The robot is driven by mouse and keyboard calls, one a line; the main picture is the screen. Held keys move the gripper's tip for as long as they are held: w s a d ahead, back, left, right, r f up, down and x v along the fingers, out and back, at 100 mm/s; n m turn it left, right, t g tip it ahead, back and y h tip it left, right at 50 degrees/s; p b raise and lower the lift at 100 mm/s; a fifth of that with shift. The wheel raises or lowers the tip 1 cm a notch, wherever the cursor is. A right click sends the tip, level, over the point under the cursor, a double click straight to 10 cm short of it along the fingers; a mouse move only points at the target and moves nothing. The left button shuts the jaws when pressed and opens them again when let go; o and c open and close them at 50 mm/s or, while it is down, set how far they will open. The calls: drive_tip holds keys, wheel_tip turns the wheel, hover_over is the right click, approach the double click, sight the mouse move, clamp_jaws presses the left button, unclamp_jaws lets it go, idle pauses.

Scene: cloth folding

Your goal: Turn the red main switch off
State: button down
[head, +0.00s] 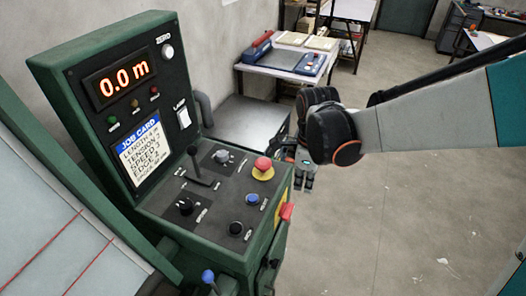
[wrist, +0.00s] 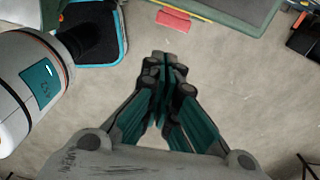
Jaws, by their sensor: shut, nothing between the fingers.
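The red main switch (head: 287,211) sits on a yellow plate on the right side of the green control console (head: 215,262). In the wrist view the red switch handle (wrist: 173,19) shows near the top edge, ahead of my fingertips, with a strip of yellow beside it. My gripper (head: 304,185) is shut and empty. It hangs over open floor to the right of the console, apart from the switch. In the wrist view my closed fingers (wrist: 165,60) point toward the console side. The exact angle of the switch handle is too small to tell.
A red mushroom button (head: 263,164) on a yellow ring, a black lever (head: 200,168) and several knobs are on the console top. The display (head: 120,84) reads 0.0 m. A table (head: 285,72) stands behind. The floor (head: 400,215) at right is clear.

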drive_tip(key=shift+w+a+f+m, duration=0.15)
drive_tip(key=shift+a+m, duration=0.1)
drive_tip(key=shift+a, duration=0.3)
drive_tip(key=shift+w+a+m, duration=0.1)
drive_tip(key=shift+a+m, duration=0.15)
drive_tip(key=shift+a, duration=0.25)
drive_tip(key=b, duration=0.5)
approach(286, 211)
wheel_tip(286, 211, down, 7)
drive_tip(key=s+d, duration=0.1)
drive_tip(key=shift+s+d, duration=0.3)
drive_tip(key=shift+s, duration=0.1)
drive_tip(key=shift+s+a+f+t+h+b, duration=0.1)
drive_tip(key=shift+s+t+h+b, duration=0.2)
drive_tip(key=shift+t, duration=0.5)
